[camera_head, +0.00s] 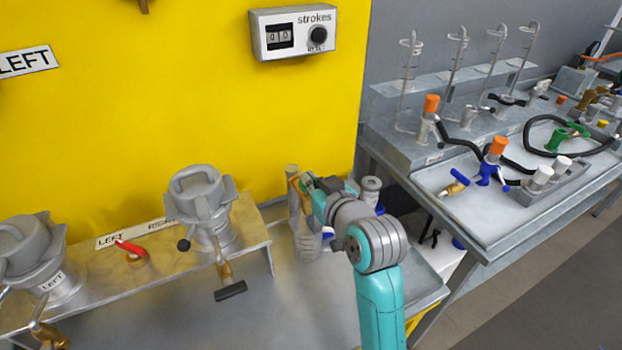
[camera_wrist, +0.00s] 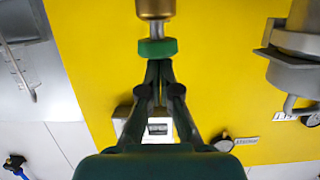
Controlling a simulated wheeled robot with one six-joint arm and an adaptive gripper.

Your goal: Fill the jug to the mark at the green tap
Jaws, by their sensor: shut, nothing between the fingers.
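The green tap's round green knob (camera_wrist: 157,48) shows in the wrist view, with a brass body above it. My gripper (camera_wrist: 159,64) is shut and empty, its fingertips together right at the knob's edge. I cannot tell whether they touch it. In the head view my gripper (camera_head: 316,187) is beside the brass tap (camera_head: 293,186), against the yellow panel, and largely hides the green knob. A greyish, see-through vessel that looks like the jug (camera_head: 307,244) stands below the tap, partly behind my arm. Its mark and any water level cannot be made out.
A strokes counter (camera_head: 293,33) is on the yellow panel. Two grey lidded fittings (camera_head: 204,205) and a red-handled valve (camera_head: 133,250) sit on the ledge to the left. A metal bench (camera_head: 455,185) with taps, hoses and hooked rods stands at the right. Floor is clear at lower right.

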